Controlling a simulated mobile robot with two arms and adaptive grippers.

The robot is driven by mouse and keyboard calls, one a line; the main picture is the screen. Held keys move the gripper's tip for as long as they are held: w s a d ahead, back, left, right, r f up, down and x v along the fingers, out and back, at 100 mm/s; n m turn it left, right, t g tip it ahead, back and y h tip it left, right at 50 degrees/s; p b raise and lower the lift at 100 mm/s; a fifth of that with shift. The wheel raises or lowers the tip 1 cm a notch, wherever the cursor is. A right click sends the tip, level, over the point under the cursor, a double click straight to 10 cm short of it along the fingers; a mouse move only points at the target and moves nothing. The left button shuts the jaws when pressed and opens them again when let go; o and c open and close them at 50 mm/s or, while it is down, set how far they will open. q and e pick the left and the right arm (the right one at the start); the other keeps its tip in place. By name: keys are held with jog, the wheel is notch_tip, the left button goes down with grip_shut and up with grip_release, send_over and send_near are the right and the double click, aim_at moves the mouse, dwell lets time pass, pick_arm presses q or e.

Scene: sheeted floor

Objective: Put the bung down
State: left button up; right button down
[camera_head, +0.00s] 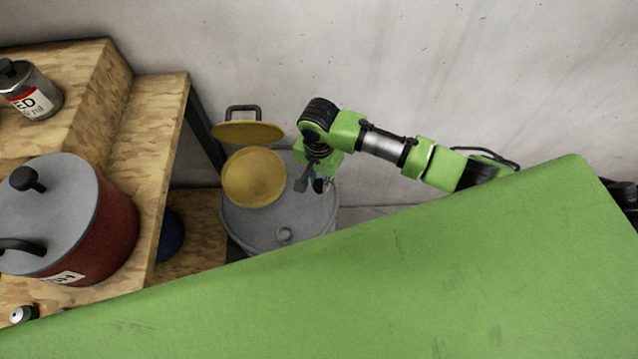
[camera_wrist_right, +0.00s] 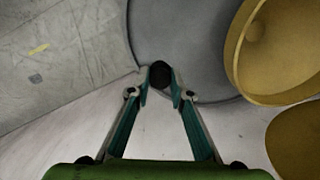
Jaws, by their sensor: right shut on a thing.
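My right gripper (camera_head: 312,184) is over the right part of a grey round drum top (camera_head: 265,222). In the right wrist view the two fingertips (camera_wrist_right: 160,80) are shut on a small black round bung (camera_wrist_right: 160,71). The grey drum top (camera_wrist_right: 185,35) lies behind the bung there. I cannot tell whether the bung touches it. In the head view the bung is small and hard to tell from the dark fingers. A small round grey fitting (camera_head: 284,234) shows near the front of the drum top. My left gripper is not in view.
A yellow round pan (camera_head: 253,178) is over the drum's left side, with a yellow lid-like disc (camera_head: 243,132) and dark handle behind. A wooden shelf at left bears a red pot (camera_head: 105,228) and a tin (camera_head: 28,90). A wall stands behind. My green body covers the front.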

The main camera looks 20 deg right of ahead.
aim_at(319, 185)
jog(key=shift+w+f, duration=0.4)
jog(key=shift+f, duration=0.05)
jog(key=shift+w+d+f, duration=0.1)
jog(key=shift+f, duration=1.55)
jog(key=c, duration=1.8)
grip_release()
jog(key=shift+f, duration=0.15)
jog(key=shift+c, duration=0.2)
notch_tip(319, 185, up, 12)
jog(key=shift+r, duration=0.15)
